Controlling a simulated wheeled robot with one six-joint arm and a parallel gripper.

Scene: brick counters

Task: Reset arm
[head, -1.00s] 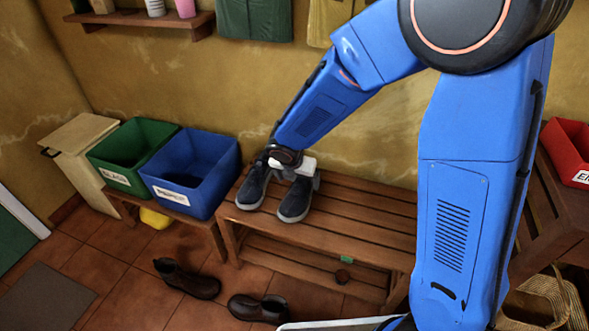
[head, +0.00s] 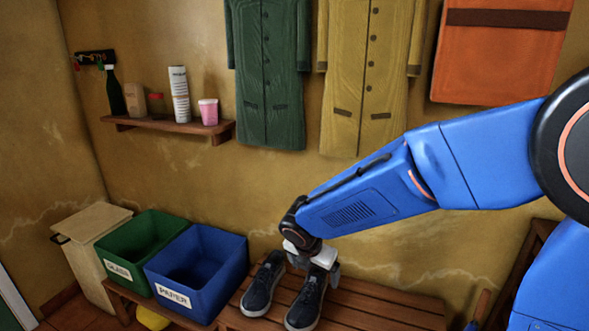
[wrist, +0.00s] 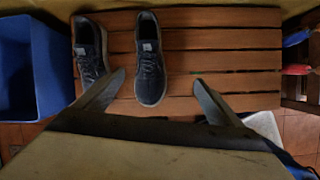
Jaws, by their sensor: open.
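The left shoe (head: 262,285) and the right shoe (head: 306,300) stand side by side on the bench. In the wrist view the right shoe (wrist: 150,60) lies beyond and between the fingertips, and the left shoe (wrist: 89,50) is outside the left finger.
A blue bin (head: 197,273) and a green bin (head: 145,243) stand left of the bench, beside a pale lidded box (head: 92,235). A wall shelf (head: 170,128) holds bottles and cups. Coats hang above. The bench right of the shoes is clear.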

